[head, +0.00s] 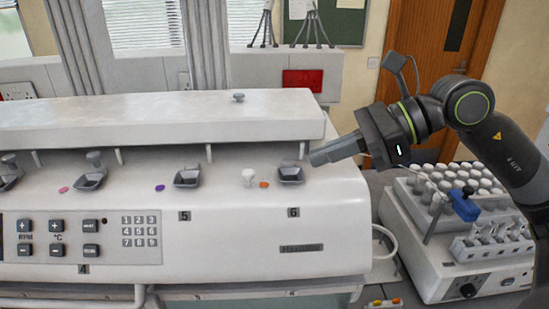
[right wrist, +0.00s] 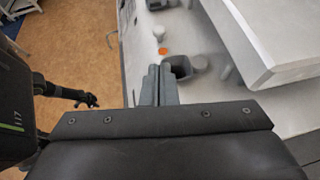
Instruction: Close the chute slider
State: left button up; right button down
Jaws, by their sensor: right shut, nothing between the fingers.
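The long white tablet machine (head: 120,238) has a row of dark chutes along its sloped front. The chute at station 6 (head: 291,175) is at its right end; it also shows in the right wrist view (right wrist: 181,67). A white knob (head: 249,177) stands left of it beside an orange dot (head: 264,185); the knob also shows in the right wrist view (right wrist: 159,33). My right gripper (head: 314,157) is shut and empty, its tips close beside the station 6 chute (right wrist: 160,68). I cannot tell whether they touch it.
The machine's raised white top (head: 160,115) overhangs behind the chutes. The station 5 chute (head: 187,178) lies further left. A white instrument (head: 445,270) with several vials stands at the right, below my right arm. A wooden door (head: 420,50) is behind.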

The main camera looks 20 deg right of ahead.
aim_at(274, 187)
jog(key=shift+p+x, duration=1.1)
jog(key=shift+x, duration=1.25)
jog(key=shift+w+a+f+p, duration=0.1)
jog(key=shift+w+a+p, duration=0.15)
jog(key=shift+a+p, duration=0.25)
jog(key=shift+w+a+f+p, duration=0.1)
jog(key=shift+w+a+p, duration=0.15)
jog(key=shift+a, duration=0.4)
jog(key=shift+p+x, duration=0.35)
jog(key=shift+x, duration=0.4)
jog(key=shift+r, duration=0.1)
